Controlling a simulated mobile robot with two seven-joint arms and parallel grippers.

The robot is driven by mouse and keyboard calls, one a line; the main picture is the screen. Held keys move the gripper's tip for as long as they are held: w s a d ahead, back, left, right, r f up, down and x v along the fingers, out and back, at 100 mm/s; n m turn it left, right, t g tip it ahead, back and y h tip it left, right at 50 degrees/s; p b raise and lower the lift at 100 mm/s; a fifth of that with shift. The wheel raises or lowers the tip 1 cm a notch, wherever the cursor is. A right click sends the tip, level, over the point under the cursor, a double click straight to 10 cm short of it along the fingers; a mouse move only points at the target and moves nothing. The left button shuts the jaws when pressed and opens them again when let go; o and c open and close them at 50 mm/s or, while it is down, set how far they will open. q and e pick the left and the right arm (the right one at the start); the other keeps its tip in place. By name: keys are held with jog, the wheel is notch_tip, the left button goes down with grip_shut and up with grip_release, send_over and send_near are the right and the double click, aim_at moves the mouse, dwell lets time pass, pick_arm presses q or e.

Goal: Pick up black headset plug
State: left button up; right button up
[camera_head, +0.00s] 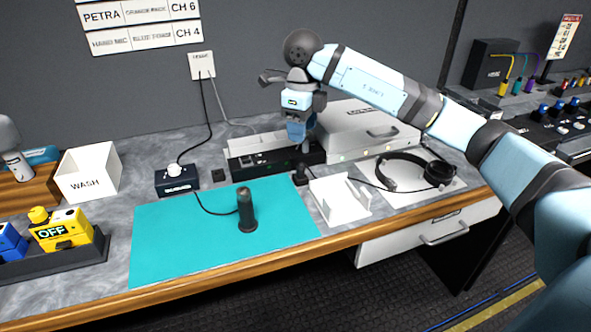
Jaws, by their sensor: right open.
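A small black piece that looks like the headset plug (300,176) stands at the right edge of the teal mat, just below my right gripper. The black headset (437,173) lies on a white sheet to the right, and its thin cable runs left towards that piece. My right gripper (302,146) points down above the bench, in front of a black panel box. It is open, and I see nothing held in it. The fingertips are small and dark here, so I cannot tell whether they touch the piece. My left gripper is out of view.
A black cylinder (246,211) stands on the teal mat (190,236), with a cable to a small black box (177,180). A white holder (338,200) is right of the gripper. The black panel box (252,160) and a grey case (362,130) stand behind. The mat's left part is clear.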

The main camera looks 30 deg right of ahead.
send_over(301, 164)
jog(key=f, duration=0.5)
jog(key=shift+s+d+f+b, duration=0.1)
jog(key=shift+s+f+b, duration=0.1)
jog(key=shift+b, duration=0.15)
jog(key=f, duration=0.4)
jog(key=f+b, duration=0.1)
jog(key=f, duration=0.1)
jog(key=shift+w+f, duration=0.15)
jog(key=shift+w, duration=0.1)
grip_shut()
